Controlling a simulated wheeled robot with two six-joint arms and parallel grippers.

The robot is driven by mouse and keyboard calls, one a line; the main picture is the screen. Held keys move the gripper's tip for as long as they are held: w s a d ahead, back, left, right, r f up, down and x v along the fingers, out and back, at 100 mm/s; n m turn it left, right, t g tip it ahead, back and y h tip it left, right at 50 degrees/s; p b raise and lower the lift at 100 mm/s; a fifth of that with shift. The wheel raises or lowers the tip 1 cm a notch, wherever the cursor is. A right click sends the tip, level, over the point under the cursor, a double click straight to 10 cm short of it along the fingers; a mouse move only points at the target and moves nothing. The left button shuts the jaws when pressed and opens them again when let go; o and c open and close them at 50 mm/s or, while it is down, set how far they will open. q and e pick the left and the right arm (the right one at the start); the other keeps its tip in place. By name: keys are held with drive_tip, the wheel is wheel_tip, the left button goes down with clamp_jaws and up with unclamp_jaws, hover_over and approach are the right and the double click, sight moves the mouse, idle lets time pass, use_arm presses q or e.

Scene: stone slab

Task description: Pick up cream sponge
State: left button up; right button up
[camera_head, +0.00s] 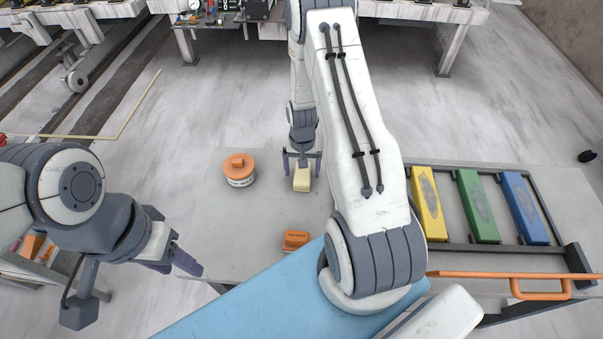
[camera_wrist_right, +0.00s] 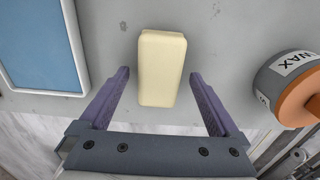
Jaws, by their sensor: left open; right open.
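The cream sponge (camera_head: 301,179) is a small pale rounded block on the grey slab table. It also shows in the right wrist view (camera_wrist_right: 161,66), lying lengthwise away from me. My right gripper (camera_head: 303,160) is open over the sponge, one finger on either side. In the wrist view a gap shows between the sponge and each finger (camera_wrist_right: 159,78), and the sponge extends beyond the fingertips. My left gripper (camera_head: 174,267) is open and empty at the table's left front edge, apart from the sponge.
An orange-lidded wax tin (camera_head: 239,172) stands left of the sponge. An orange block (camera_head: 296,239) lies nearer. A blue surface (camera_head: 240,305) is at the front. A rack at right holds yellow (camera_head: 427,205), green (camera_head: 478,205) and blue (camera_head: 524,208) bars.

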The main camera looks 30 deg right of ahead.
drive_tip(key=shift+f, duration=0.25)
drive_tip(key=c, duration=1.4)
drive_tip(key=shift+c, duration=0.2)
drive_tip(key=shift+r+b, duration=0.3)
drive_tip(key=shift+r, duration=0.2)
drive_tip(key=r, duration=0.1)
drive_tip(key=d+r+b, duration=0.1)
drive_tip(key=r, duration=0.1)
drive_tip(key=shift+d+r+b, duration=0.1)
drive_tip(key=shift+r+b, duration=0.15)
drive_tip(key=shift+b, duration=0.05)
drive_tip(key=s+d+r+b, duration=0.1)
drive_tip(key=d+r+b, duration=0.1)
drive_tip(key=d+r, duration=0.4)
drive_tip(key=shift+s+d+r+b, duration=0.3)
drive_tip(key=shift+s+d+b, duration=0.1)
drive_tip(key=shift+d, duration=1.85)
